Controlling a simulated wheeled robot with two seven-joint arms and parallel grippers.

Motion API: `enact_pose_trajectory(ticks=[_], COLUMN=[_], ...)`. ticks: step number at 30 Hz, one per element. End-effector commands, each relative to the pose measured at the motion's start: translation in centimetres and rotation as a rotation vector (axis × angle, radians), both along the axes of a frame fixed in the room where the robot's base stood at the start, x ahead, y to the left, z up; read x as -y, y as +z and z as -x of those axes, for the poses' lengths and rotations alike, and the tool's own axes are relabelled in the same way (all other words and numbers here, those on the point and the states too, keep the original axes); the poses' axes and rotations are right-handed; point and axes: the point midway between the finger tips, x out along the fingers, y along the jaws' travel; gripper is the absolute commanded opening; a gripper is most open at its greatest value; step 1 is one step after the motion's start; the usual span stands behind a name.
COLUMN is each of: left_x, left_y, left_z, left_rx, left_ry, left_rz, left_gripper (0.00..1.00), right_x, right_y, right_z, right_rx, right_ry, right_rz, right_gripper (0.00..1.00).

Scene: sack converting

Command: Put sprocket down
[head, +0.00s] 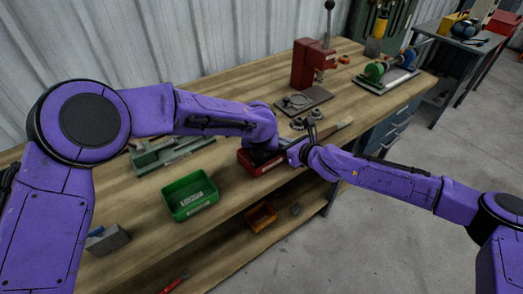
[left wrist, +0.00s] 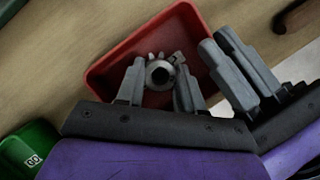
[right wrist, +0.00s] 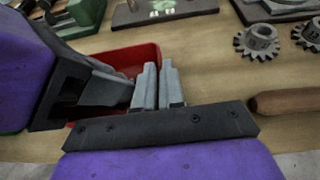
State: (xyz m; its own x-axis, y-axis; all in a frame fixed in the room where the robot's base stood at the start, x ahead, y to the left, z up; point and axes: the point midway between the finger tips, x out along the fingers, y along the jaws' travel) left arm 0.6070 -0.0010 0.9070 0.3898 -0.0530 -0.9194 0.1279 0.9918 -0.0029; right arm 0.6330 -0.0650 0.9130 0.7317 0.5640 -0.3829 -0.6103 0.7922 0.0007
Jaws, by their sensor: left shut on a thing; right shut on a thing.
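A grey metal sprocket (left wrist: 160,72) with a round bore is between the fingers of my left gripper (left wrist: 157,85) in the left wrist view. My left gripper is shut on it, over the red bin (left wrist: 110,72). Whether the sprocket touches the bin floor cannot be told. The red bin also shows in the head view (head: 247,158), partly covered by my grippers. My right gripper (right wrist: 158,85) has its fingers close together beside the red bin, right of the left gripper. What is between them is hidden.
Two toothed gears (right wrist: 257,42) (right wrist: 311,35) lie on the workbench beyond the right gripper. A wooden handle (right wrist: 285,101) lies to the right. A green bin (head: 190,196) stands left of the red bin. A red press (head: 312,62) stands at the back. An orange bin (head: 260,217) is on the lower shelf.

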Motion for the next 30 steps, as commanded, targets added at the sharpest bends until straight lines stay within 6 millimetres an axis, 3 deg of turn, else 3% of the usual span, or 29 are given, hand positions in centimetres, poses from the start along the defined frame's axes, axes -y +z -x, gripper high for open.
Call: enact_pose_trajectory(ticks=[6,7,9,17,20,30], left_x=[0.0,0.0,0.0,0.0,-0.1,-0.5], left_y=[-0.2,-0.2,-0.2,-0.1,0.8,8.3], left_z=[0.0,0.0,0.0,0.0,0.1,3.4], left_rx=[0.001,0.0,0.0,0.0,0.003,0.003], left_ry=[0.0,-0.001,-0.001,0.0,0.0,0.0], left_rz=[0.0,0.0,0.0,0.0,0.001,0.001], left_gripper=[0.0,0.47,0.62,0.62,0.62,0.62], right_x=[0.0,0.0,0.0,0.0,0.0,0.0], right_y=[0.0,0.0,0.0,0.0,0.0,0.0], right_z=[0.0,0.0,0.0,0.0,0.0,0.0], right_rx=[-0.001,-0.001,-0.001,0.0,0.0,0.0], right_ry=[0.0,0.0,0.0,0.0,0.0,-0.001], right_rz=[0.001,0.001,0.001,0.0,0.0,0.0], right_gripper=[0.0,0.0,0.0,0.0,0.0,0.0])
